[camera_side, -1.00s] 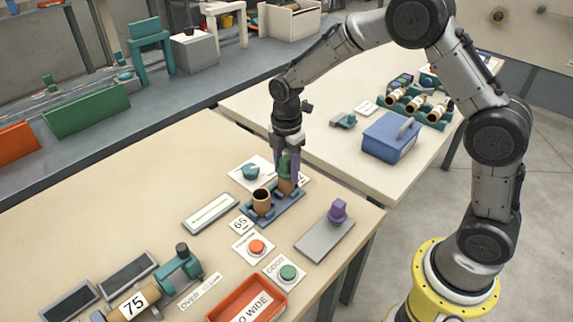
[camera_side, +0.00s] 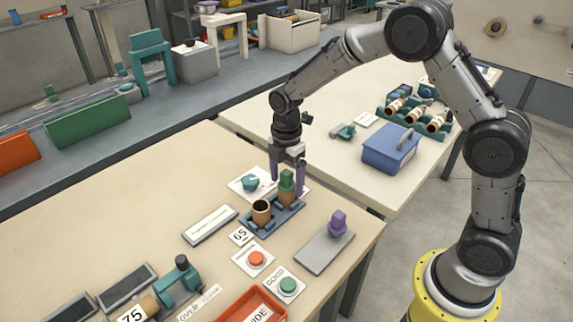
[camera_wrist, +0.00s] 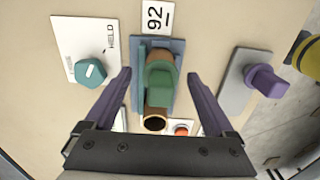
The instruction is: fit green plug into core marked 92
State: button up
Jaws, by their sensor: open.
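The green plug (camera_side: 286,184) stands upright in the top of the rear brown core (camera_side: 286,199), in the blue holder (camera_side: 262,228). In the wrist view the plug (camera_wrist: 160,84) is on the holder's side nearest the 92 label (camera_wrist: 156,17). How deep it sits is hard to tell. My gripper (camera_side: 287,184) is open, with its purple fingers on either side of the plug. The wrist view shows gaps between the fingers (camera_wrist: 159,76) and the plug. The front core (camera_side: 261,212) is open at the top and stands by the 65 label (camera_side: 240,236).
A purple plug (camera_side: 338,222) stands on a grey plate to the right. A teal knob (camera_side: 250,182) on a white HELD panel is to the left. An orange button (camera_side: 256,258), a green button (camera_side: 288,285) and a red-orange tray (camera_side: 236,305) are in front.

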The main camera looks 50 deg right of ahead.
notch_tip(320, 180, up, 13)
jog(key=shift+r, duration=0.2)
dwell(0.5)
notch_tip(320, 180, up, 7)
jog(key=t, duration=0.2)
send_over(287, 172)
jog(key=s, duration=0.4)
jog(key=s+d+r+m+t, duration=0.2)
jog(key=s+r+m, duration=0.25)
jog(key=s, duration=0.45)
jog(key=s+f+m, duration=0.3)
jog(key=s+m, duration=0.3)
jog(key=s, duration=0.1)
jog(key=s+f+m+t, duration=0.1)
jog(key=s+f+m, duration=0.3)
jog(key=s+m, duration=0.3)
jog(key=shift+d+t, duration=0.2)
jog(key=shift+t, duration=0.1)
